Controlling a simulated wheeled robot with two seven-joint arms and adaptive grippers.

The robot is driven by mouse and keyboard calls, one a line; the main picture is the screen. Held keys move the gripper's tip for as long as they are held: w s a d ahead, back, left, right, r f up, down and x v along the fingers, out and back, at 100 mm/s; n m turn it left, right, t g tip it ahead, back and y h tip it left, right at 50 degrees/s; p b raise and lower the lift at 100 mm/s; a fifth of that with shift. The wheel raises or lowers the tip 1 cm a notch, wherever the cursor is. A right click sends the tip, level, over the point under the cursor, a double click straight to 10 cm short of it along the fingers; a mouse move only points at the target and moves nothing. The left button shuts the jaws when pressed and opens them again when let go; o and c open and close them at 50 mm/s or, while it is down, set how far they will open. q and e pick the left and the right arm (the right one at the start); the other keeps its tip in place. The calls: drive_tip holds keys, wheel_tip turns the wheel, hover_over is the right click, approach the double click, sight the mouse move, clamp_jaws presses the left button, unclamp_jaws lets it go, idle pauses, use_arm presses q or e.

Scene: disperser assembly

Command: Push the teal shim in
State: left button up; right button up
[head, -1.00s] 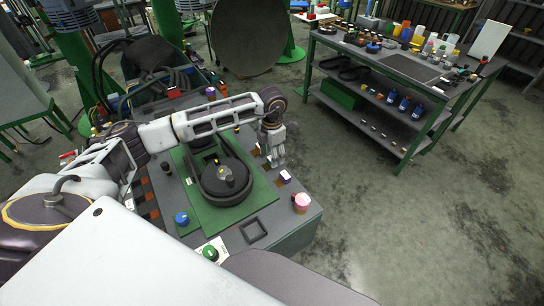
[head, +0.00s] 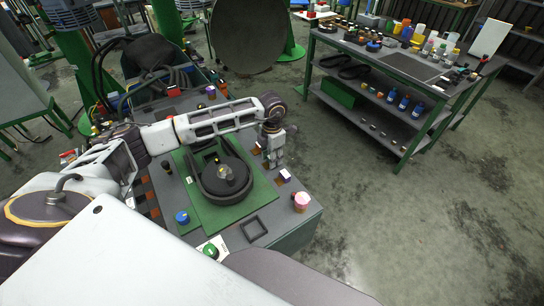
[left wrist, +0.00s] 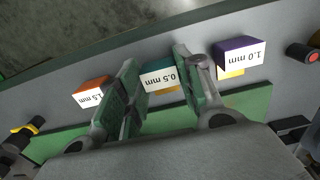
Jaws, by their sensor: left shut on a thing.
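The teal shim block (left wrist: 160,77), with a white label reading 0.5 mm, lies between the two fingers of my left gripper (left wrist: 155,68) in the left wrist view. The gripper is shut on it. In the head view my left gripper (head: 273,158) points down at the right edge of the green plate (head: 263,196); the shim is hidden there by the fingers. A black round housing (head: 225,180) sits on the plate, left of the gripper. My right gripper is not in view.
An orange 1.5 mm block (left wrist: 93,92) and a purple 1.0 mm block (left wrist: 240,55) flank the fingers. A pink-topped cylinder (head: 301,202), blue knob (head: 182,218), green knob (head: 210,252) and square frame (head: 254,229) are along the bench front. A crowded workbench (head: 420,75) stands apart at right.

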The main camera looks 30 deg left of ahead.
use_arm(q)
clamp_jaws()
drive_tip(key=shift+s, duration=0.1)
drive_tip(key=shift+s+a, duration=0.35)
drive_tip(key=shift+s, duration=0.2)
drive_tip(key=shift+s+a, duration=0.35)
drive_tip(key=shift+s, duration=0.2)
drive_tip(key=o, duration=0.9)
unclamp_jaws()
drive_tip(key=shift+c, duration=0.2)
drive_tip(key=o, duration=0.3)
drive_tip(key=shift+s+a, duration=0.1)
drive_tip(key=shift+s, duration=0.05)
drive_tip(key=shift+o, duration=0.2)
